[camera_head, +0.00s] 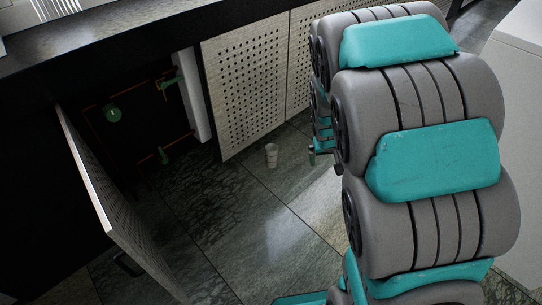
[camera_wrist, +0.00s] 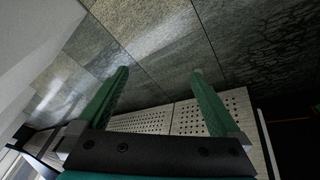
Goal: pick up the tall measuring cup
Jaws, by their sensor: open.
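The tall measuring cup (camera_head: 271,155) is a small, pale, narrow cup standing upright on the dark tiled floor, in front of a perforated cabinet door. In the wrist view, a small pale shape at the tip of the right finger may be the cup, mostly hidden by that finger; I cannot tell for sure. My gripper (camera_wrist: 160,75) is open, with two green fingers wide apart and nothing between them but floor. In the head view my gripper is mostly hidden behind my arm, to the right of the cup and apart from it.
A perforated cabinet door (camera_head: 245,95) stands just behind the cup. Another cabinet door (camera_head: 110,215) hangs open at the left, beside a dark cabinet interior with green fittings (camera_head: 113,113). A dark counter edge (camera_head: 110,48) runs above. The floor (camera_head: 235,230) before the cup is clear.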

